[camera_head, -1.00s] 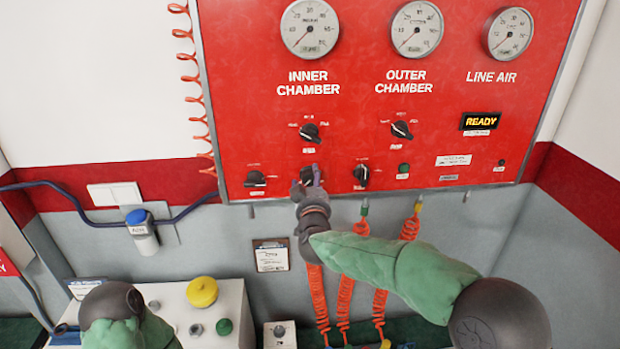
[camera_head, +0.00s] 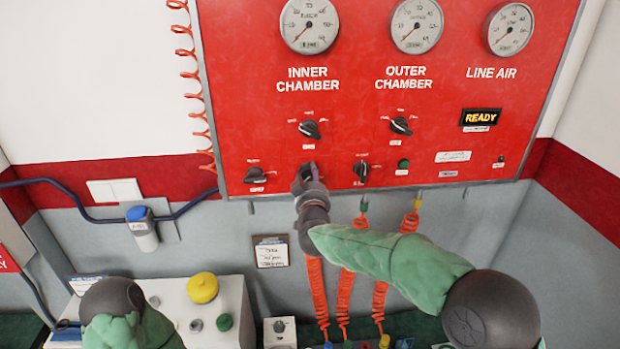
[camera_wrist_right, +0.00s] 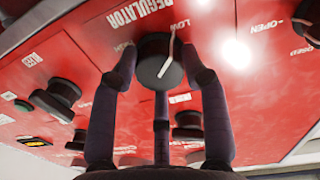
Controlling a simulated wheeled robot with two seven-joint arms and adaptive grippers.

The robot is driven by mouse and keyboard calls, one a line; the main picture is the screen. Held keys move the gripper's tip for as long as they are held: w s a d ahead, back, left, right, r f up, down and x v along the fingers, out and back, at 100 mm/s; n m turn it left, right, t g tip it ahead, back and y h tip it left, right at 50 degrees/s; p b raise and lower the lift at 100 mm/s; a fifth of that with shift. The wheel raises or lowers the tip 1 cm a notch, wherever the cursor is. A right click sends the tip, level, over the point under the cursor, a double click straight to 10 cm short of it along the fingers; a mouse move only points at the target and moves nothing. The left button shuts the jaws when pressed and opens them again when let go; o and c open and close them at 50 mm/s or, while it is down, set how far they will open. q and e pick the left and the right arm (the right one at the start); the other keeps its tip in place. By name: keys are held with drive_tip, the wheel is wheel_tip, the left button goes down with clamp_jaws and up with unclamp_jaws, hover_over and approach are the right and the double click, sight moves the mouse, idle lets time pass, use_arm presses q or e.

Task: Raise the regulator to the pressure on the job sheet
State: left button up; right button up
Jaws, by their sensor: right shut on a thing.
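The regulator knob (camera_wrist_right: 153,62) is a round black knob with a white pointer line on the red panel (camera_head: 440,110). In the right wrist view the word REGULATOR stands beside it, with LOW near the pointer. My right gripper (camera_head: 307,180) is at the panel's lower edge, its fingers shut around the knob's sides, and it hides most of the knob in the head view. A small framed sheet (camera_head: 271,251) hangs on the wall below the panel; its writing is too small to read. My left gripper is out of view; only part of that arm shows at lower left.
Three gauges, inner chamber (camera_head: 309,25), outer chamber (camera_head: 417,25) and line air (camera_head: 509,29), line the panel's top. Black selector knobs (camera_head: 361,172) sit close to my right gripper. Orange coiled hoses (camera_head: 347,295) hang below. A yellow READY display (camera_head: 480,118) is lit.

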drive_tip(key=m+b, duration=0.1)
drive_tip(key=m, duration=0.1)
drive_tip(key=m+b, duration=0.2)
drive_tip(key=shift+d+r, duration=0.1)
drive_tip(key=shift+r, duration=0.3)
drive_tip(key=m+b, duration=0.3)
drive_tip(key=m, duration=0.1)
drive_tip(key=shift+d+r, duration=0.1)
drive_tip(key=shift+r, duration=0.05)
drive_tip(key=shift+d+m+y+b, duration=0.15)
drive_tip(key=shift+m+y+b, duration=0.25)
drive_tip(key=shift+m+b, duration=2.95)
drive_tip(key=shift+m+p, duration=0.85)
drive_tip(key=shift+m, duration=0.2)
drive_tip(key=o, duration=1.1)
drive_tip(key=shift+o, duration=0.2)
drive_tip(key=shift+w+d, duration=0.1)
drive_tip(key=shift+f, duration=0.25)
